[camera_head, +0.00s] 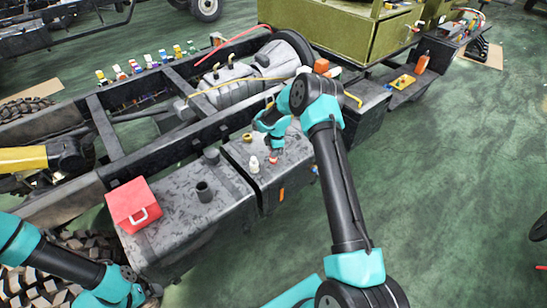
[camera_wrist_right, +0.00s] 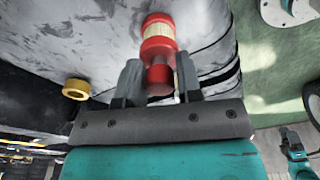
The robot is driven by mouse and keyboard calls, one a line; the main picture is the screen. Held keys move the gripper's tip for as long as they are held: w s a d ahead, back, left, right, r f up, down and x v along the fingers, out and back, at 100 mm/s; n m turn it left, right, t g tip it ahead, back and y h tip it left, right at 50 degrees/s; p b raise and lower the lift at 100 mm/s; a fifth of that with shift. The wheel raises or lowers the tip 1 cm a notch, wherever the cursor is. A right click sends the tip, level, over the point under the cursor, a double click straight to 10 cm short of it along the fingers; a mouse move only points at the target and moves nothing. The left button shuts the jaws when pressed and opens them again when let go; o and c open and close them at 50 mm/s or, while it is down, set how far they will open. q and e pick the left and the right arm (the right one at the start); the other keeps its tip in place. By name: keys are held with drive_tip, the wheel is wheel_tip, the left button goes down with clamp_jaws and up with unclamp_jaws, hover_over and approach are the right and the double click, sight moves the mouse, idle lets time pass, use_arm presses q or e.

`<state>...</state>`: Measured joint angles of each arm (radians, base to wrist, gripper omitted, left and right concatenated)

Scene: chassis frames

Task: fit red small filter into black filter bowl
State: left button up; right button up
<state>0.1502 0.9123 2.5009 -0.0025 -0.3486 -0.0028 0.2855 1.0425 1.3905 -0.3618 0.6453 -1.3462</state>
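The red small filter (camera_wrist_right: 158,47), with red bands and cream sections, lies between the fingers of my right gripper (camera_wrist_right: 159,78) in the right wrist view. Whether the fingers press on it is unclear. In the head view my right gripper (camera_head: 274,148) points down over the right grey tank, with a small red piece (camera_head: 274,160) at its tips, probably this filter. A black open cup, likely the black filter bowl (camera_head: 204,192), stands upright on the left tank, to the left of the gripper. My left gripper (camera_head: 128,282) is low at the left; its fingers are unclear.
A white bottle-like piece (camera_head: 253,166) and a brass ring (camera_head: 247,138) are close to the right gripper. A red box (camera_head: 133,205) sits on the left tank (camera_head: 190,232). Chassis rails and an engine lie behind. Open green floor is at the right.

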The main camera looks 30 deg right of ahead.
drive_tip(key=shift+f, duration=0.1)
drive_tip(key=c, duration=0.5)
drive_tip(key=shift+o, duration=0.2)
drive_tip(key=shift+r, duration=0.3)
wheel_tip(320, 180, up, 3)
drive_tip(key=shift+r, duration=0.1)
drive_tip(key=s+a+r, duration=0.1)
drive_tip(key=s+a, duration=0.7)
drive_tip(key=s, duration=0.5)
drive_tip(key=shift+s+a+r, duration=0.15)
drive_tip(key=shift+s+a, duration=0.05)
drive_tip(key=shift+s, duration=0.15)
